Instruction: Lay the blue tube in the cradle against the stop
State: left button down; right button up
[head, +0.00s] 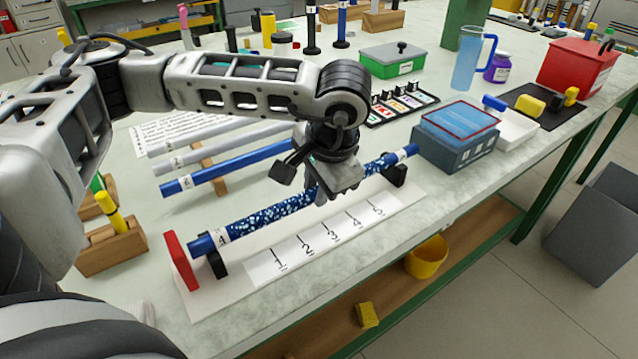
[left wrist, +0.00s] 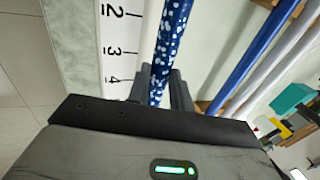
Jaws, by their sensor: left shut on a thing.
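The blue tube (head: 264,218) has a white-speckled middle, plain blue ends and a label 4 near its left end. It lies along the cradle, over the left black support (head: 216,264) and the right black support (head: 398,175). Its left end is close to the red stop (head: 180,261); I cannot tell whether they touch or whether the tube is fully seated. My left gripper (head: 327,192) is shut on the tube right of its middle. The left wrist view shows the speckled tube (left wrist: 172,45) between the fingers (left wrist: 160,92). My right gripper is out of view.
The cradle's white base carries a scale strip (head: 325,236) numbered 1 to 5. Behind, another blue tube (head: 228,172) and two pale tubes lie on wooden rests. A grey-blue box (head: 456,150) stands close to the cradle's right end. The table's front edge is near.

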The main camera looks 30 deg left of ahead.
pick_arm(q)
jog(key=shift+s+a, duration=0.15)
jog(key=shift+s, duration=0.15)
jog(key=c, duration=1.2)
grip_release()
jog(key=shift+o, duration=0.2)
jog(key=p+v, duration=0.1)
jog(key=v, duration=1.5)
